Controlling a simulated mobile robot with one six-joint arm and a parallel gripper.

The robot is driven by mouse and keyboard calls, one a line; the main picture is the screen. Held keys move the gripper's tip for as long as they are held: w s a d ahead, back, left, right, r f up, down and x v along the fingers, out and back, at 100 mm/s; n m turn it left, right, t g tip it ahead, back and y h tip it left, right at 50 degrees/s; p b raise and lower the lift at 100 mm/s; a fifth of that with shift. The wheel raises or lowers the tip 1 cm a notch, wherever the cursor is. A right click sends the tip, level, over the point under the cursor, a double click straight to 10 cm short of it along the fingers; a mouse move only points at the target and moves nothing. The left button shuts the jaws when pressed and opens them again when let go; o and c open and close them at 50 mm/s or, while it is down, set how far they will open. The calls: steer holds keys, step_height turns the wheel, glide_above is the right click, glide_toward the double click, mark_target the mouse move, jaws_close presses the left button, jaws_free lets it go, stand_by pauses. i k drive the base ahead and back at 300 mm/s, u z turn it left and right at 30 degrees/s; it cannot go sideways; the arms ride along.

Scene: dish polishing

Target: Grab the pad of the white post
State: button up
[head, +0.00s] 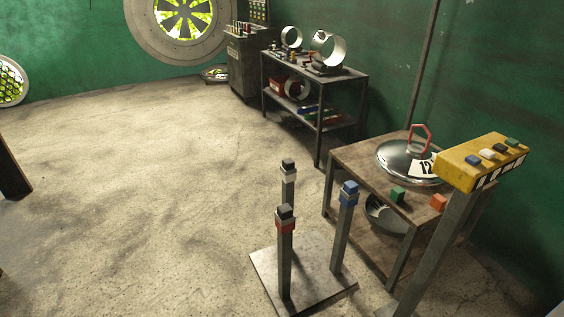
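The post with the white band (289,178) stands at the back of three posts on a flat metal base plate (325,292). A dark, nearly black pad (288,164) sits on its top. The post with the red band (285,228) stands in front of it with a black pad (285,211) on top. This front post hides the lower part of the white one. The post with the blue band (347,199) stands to the right with a blue pad (350,186) on top. My gripper is not in view.
A yellow bar (455,171) on a stand holds several small pads. A low table (350,160) carries a shiny dish (396,168) with a red handle, a green block (397,194) and an orange block (438,202). The floor left of the posts is clear.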

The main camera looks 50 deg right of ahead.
mark_target(288, 164)
steer(key=z, duration=0.25)
steer(key=i, duration=0.95)
steer(key=z, duration=0.3)
